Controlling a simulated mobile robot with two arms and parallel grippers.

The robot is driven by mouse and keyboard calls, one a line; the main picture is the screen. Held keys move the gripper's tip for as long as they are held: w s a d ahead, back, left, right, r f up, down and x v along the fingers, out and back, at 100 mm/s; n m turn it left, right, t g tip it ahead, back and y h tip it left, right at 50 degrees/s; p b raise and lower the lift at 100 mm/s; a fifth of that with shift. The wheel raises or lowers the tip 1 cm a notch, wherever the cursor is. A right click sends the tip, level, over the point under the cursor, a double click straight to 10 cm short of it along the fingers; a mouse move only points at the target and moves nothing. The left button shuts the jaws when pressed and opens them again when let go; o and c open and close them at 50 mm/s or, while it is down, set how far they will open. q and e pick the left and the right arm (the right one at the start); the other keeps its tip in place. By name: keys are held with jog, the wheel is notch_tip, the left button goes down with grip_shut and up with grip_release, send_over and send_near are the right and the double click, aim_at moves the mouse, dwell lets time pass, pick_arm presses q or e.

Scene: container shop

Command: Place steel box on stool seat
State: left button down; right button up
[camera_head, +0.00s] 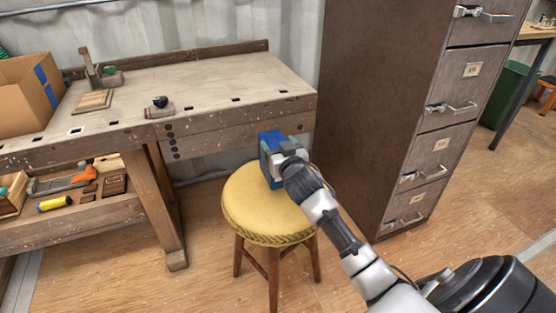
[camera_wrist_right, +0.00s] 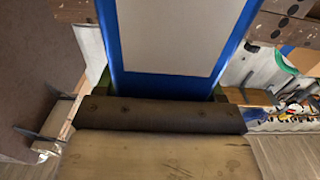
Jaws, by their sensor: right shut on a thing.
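The steel box (camera_head: 272,137) is blue and stands upright at the back of the stool's yellow round seat (camera_head: 252,212) in the head view. My right gripper (camera_head: 284,158) is shut on it, reaching in from the lower right and covering part of it. The box's lower end is at the seat; I cannot tell whether it rests on it or hovers just above. In the right wrist view the box (camera_wrist_right: 170,35) fills the upper middle, with a pale grey panel and blue edges. My left gripper is in neither view.
A wooden workbench (camera_head: 220,85) stands behind and left of the stool, its front edge close to the box. A cardboard box (camera_head: 22,100) sits on its left end. A tall brown cabinet (camera_head: 365,110) stands to the right. The front and centre of the seat are clear.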

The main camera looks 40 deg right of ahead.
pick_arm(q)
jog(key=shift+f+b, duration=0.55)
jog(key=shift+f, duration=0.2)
pick_arm(e)
jog(key=shift+f, duration=1.8)
jog(key=o, duration=1.7)
jog(key=shift+s+f, duration=0.1)
jog(key=shift+c, duration=0.2)
jog(key=shift+s+a, duration=0.1)
jog(key=shift+s, duration=0.15)
pick_arm(q)
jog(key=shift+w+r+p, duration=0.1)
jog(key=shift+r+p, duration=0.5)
jog(key=shift+p, duration=0.35)
pick_arm(e)
jog(key=s+a+f+n+g+y, duration=0.1)
jog(key=s+a+f+g, duration=0.2)
jog(key=s+a, duration=0.3)
jog(key=s+a+f+n+g+y, duration=0.1)
jog(key=s+a+f+g, duration=0.3)
jog(key=s, duration=1.3)
jog(key=s+a+f+n+g+y, duration=0.2)
jog(key=s+a+f+g, duration=0.2)
jog(key=s+a+g, duration=0.3)
jog(key=s+a, duration=0.1)
jog(key=s, duration=0.3)
jog(key=shift+s+f+n, duration=0.2)
jog(key=shift+s+n, duration=0.1)
jog(key=shift+s, duration=0.05)
